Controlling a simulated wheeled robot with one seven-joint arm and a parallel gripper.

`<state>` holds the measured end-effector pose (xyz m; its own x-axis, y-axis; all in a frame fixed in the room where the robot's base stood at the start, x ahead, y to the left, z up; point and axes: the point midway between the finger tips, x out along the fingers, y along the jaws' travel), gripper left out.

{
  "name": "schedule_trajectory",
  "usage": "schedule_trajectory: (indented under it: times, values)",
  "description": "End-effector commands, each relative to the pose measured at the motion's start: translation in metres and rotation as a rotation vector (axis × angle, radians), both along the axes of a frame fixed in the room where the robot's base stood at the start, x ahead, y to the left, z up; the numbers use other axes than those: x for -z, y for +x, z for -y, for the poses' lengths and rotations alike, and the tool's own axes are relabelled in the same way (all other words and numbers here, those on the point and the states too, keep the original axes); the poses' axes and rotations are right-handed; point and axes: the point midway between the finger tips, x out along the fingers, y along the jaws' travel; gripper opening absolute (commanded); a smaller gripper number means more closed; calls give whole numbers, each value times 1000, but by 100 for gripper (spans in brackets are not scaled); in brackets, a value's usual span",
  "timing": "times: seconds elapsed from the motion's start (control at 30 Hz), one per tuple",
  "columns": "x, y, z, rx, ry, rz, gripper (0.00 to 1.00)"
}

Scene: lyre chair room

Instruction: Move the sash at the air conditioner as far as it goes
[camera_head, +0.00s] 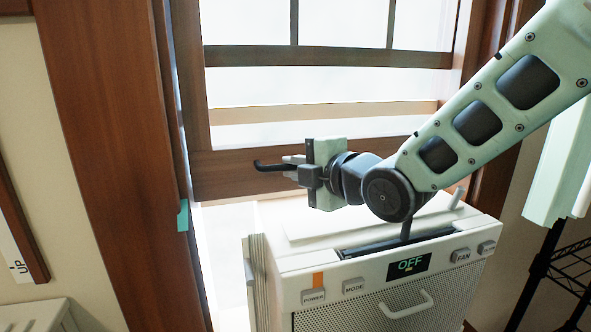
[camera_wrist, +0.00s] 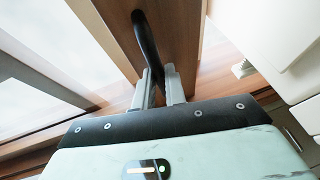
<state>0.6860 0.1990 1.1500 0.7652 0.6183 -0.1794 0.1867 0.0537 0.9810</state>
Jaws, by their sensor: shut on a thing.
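The sash (camera_head: 228,172) is a wooden window frame with bright panes, and its lower rail runs behind my gripper. A dark bar handle (camera_head: 268,166) sits on this rail; it also shows in the wrist view (camera_wrist: 147,38). My gripper (camera_head: 292,163) is shut on the handle, with its two grey fingers (camera_wrist: 160,88) on either side of it. The white air conditioner (camera_head: 350,312) stands below, its display reading OFF. A bright gap shows under the rail to the left of the air conditioner. My arm hides the rail's right part.
A brown wooden jamb (camera_head: 105,150) stands left of the sash, with a teal marker (camera_head: 183,215) on its edge. A partly cut-off sign reading UP (camera_head: 20,267) is at far left. A black wire rack (camera_head: 545,265) stands at right.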

Motion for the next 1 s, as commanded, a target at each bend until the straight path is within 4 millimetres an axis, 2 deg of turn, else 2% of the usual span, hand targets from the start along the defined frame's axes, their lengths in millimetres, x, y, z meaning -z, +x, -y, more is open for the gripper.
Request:
schedule_trajectory:
  times: [0.03,0.3,0.5,0.87,0.9,0.93,1.0]
  values:
    - [28,-1,1,0,-7,-10,0]
    - [66,-1,1,0,-6,-8,0]
    - [74,-1,1,0,-6,-8,0]
    - [76,-1,1,0,-9,-14,0]
    - [76,-1,1,0,-9,-14,24]
    - [76,-1,1,0,-9,-14,32]
    - [75,-1,1,0,-7,-11,34]
